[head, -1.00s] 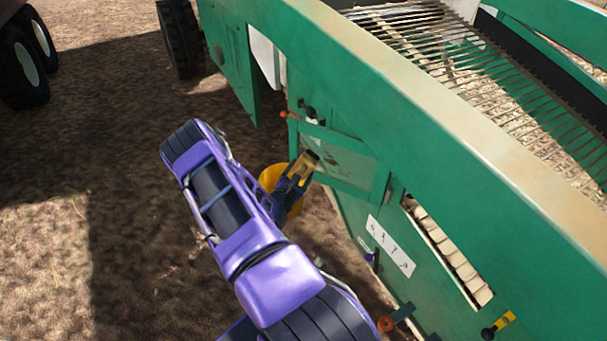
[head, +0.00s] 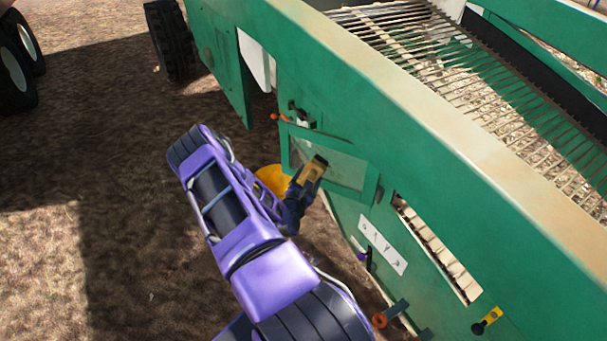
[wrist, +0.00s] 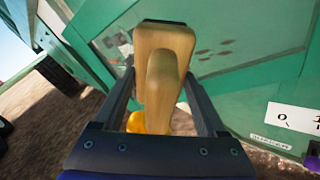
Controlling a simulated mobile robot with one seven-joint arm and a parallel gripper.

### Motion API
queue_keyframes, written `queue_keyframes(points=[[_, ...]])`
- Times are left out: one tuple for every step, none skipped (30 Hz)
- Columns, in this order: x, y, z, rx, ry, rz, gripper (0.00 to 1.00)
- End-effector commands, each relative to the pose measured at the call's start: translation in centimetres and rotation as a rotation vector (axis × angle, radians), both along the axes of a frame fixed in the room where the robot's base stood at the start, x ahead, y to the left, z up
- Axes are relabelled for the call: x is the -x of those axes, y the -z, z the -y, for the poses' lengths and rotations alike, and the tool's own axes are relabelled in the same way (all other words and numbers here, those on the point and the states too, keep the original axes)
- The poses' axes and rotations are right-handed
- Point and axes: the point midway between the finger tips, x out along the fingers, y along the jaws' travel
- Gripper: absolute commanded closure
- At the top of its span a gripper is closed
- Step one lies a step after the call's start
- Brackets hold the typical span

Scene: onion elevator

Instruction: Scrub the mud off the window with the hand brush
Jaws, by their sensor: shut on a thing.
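The hand brush (head: 313,169) has a pale wooden body. My gripper (head: 299,190) is shut on it, and in the wrist view the brush (wrist: 166,48) stands between the two dark fingers (wrist: 160,100). The window (head: 346,171) is a pane in a green frame on the machine's side. The brush is in front of the window's left part. In the wrist view, brown mud spots (wrist: 204,52) show on the pane right of the brush, and more marks (wrist: 124,46) show left of it. The bristles are mostly hidden, so I cannot tell whether they touch the pane.
A yellow bucket (head: 270,179) stands on the ground behind my arm, below the window. Bare soil lies open to the left.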

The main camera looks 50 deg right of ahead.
Motion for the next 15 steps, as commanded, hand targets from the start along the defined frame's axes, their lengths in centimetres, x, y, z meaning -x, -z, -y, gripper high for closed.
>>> queue_keyframes(points=[[0.5,-0.2,0.2,0.001,0.001,-0.002,1.0],[0.7,-0.2,0.4,0.003,0.001,-0.002,1.0],[1.0,-0.2,0.5,0.003,0.0,-0.001,1.0],[1.2,-0.2,0.6,0.002,0.0,0.0,1.0],[1.4,-0.2,0.7,0.002,0.0,0.0,1.0],[1.6,-0.2,0.8,0.002,0.0,0.0,1.0],[1.7,-0.2,0.8,0.002,0.0,0.0,1.0],[1.8,-0.1,0.9,0.002,0.0,0.0,1.0],[1.9,-0.1,0.9,0.002,0.0,0.0,1.0],[1.9,-0.1,0.9,0.002,0.0,0.0,1.0],[2.0,-0.1,1.0,0.002,0.0,0.0,1.0],[2.2,-0.1,1.0,0.002,0.0,0.0,1.0],[2.3,-0.2,1.1,0.002,0.0,0.0,1.0],[2.5,-0.2,1.2,0.002,0.001,0.0,1.0],[2.8,-0.2,1.3,0.002,0.0,0.0,1.0]])
